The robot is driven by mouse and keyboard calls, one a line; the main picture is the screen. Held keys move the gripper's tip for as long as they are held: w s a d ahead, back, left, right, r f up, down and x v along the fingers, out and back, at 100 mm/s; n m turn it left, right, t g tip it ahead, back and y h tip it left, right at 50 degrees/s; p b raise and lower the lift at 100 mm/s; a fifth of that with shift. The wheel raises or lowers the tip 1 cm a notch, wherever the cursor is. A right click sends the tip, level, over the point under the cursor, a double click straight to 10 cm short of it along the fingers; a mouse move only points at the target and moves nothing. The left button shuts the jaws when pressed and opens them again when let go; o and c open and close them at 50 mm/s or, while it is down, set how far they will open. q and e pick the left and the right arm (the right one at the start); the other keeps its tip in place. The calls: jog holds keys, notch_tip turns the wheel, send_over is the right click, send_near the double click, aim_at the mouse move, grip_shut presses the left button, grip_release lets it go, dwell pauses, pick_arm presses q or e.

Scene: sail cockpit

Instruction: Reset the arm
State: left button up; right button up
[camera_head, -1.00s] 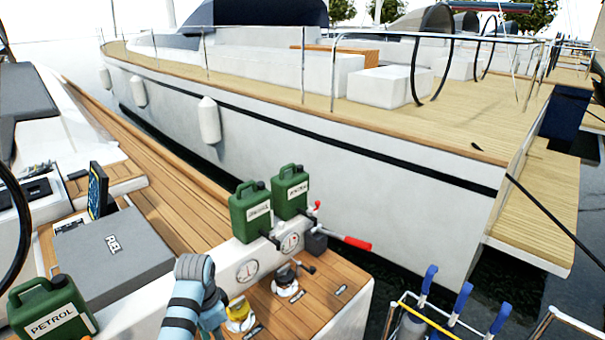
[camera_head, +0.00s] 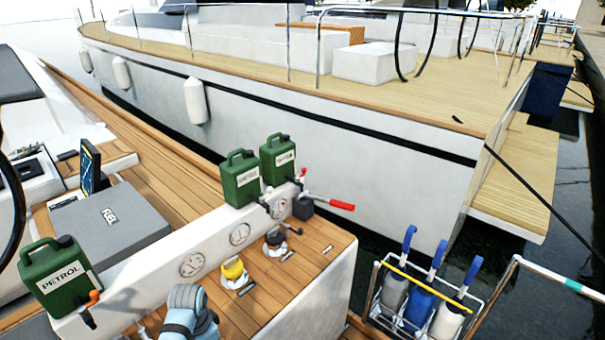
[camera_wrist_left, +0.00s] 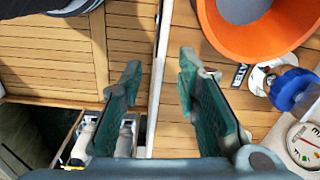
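My left gripper (camera_wrist_left: 158,82) shows in the left wrist view with two green-padded fingers apart and nothing between them. It hangs over teak planks and a pale divider edge. In the head view only a light-blue and grey piece of my arm (camera_head: 188,314) shows at the bottom edge, beside the white console (camera_head: 130,290); no gripper fingers show there. My right gripper is in neither view.
Green fuel cans (camera_head: 60,278) stand along the console, by a yellow valve (camera_head: 233,270) and a red-handled lever (camera_head: 328,202). A rack (camera_head: 370,302) holds blue-handled bottles. A large orange-rimmed round thing (camera_wrist_left: 255,45) and blue knob (camera_wrist_left: 292,88) lie right of the left fingers.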

pick_arm(q)
jog(key=s+a+f+n+b, duration=0.1)
jog(key=s+f+n+b, duration=0.15)
jog(key=s+f, duration=1.5)
jog(key=s+a+f+n, duration=0.1)
jog(key=s+f, duration=0.3)
jog(key=s, duration=0.3)
jog(key=s+a+f+n+b, duration=0.1)
jog(key=s+f, duration=0.3)
jog(key=s, duration=0.4)
jog(key=s+a+f+n+t, duration=0.1)
jog(key=s+f+n, duration=0.1)
jog(key=s+f, duration=0.2)
jog(key=s, duration=0.3)
jog(key=shift+s+y+b, duration=0.3)
jog(key=shift+s, duration=0.05)
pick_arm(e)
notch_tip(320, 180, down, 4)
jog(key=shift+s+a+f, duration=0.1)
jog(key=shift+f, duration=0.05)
